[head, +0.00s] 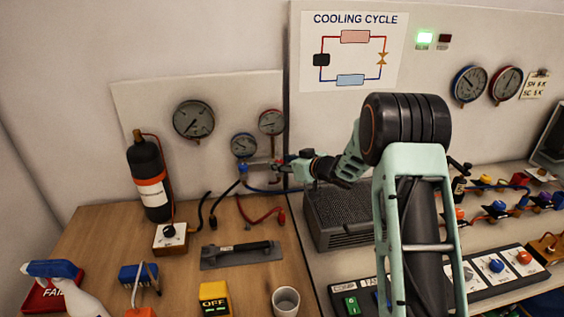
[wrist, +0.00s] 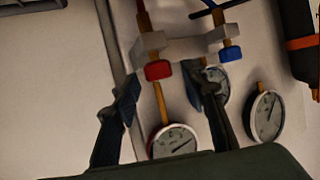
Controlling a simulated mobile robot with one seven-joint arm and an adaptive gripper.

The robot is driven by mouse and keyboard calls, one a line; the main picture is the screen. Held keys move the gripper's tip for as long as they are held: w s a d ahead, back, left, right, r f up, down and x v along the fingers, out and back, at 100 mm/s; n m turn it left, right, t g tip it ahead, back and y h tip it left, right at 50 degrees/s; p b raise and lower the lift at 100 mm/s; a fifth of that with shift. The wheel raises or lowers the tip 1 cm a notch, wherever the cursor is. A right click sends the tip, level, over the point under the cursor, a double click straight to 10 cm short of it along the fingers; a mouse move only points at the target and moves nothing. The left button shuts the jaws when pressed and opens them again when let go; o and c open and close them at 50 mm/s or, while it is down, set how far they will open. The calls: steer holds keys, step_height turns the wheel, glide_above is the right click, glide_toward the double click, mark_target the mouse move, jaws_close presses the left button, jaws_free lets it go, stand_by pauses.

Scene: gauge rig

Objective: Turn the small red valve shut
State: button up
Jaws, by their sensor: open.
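The small red valve (wrist: 158,70) is a red knob on a pale manifold (wrist: 180,48), below a brass fitting in the wrist view. My gripper (wrist: 161,78) is open, with one dark finger on each side of the red knob in that view. Gaps show between the knob and both fingers; I cannot tell how deep the fingers reach. In the head view my gripper (head: 284,169) is at the manifold under the two small gauges and hides most of the red knob. A blue valve (wrist: 231,54) sits on the manifold's other end, close to the right finger.
A red-rimmed gauge (head: 271,122) and a blue-rimmed gauge (head: 243,145) are just above the manifold, near my fingers. Hoses hang below it. A black cylinder (head: 150,180) stands at the left. A dark ribbed box (head: 335,220) lies under my arm. A cup (head: 286,301) stands in front.

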steer(key=shift+w+a, duration=0.1)
steer(key=shift+w, duration=0.05)
jaws_close()
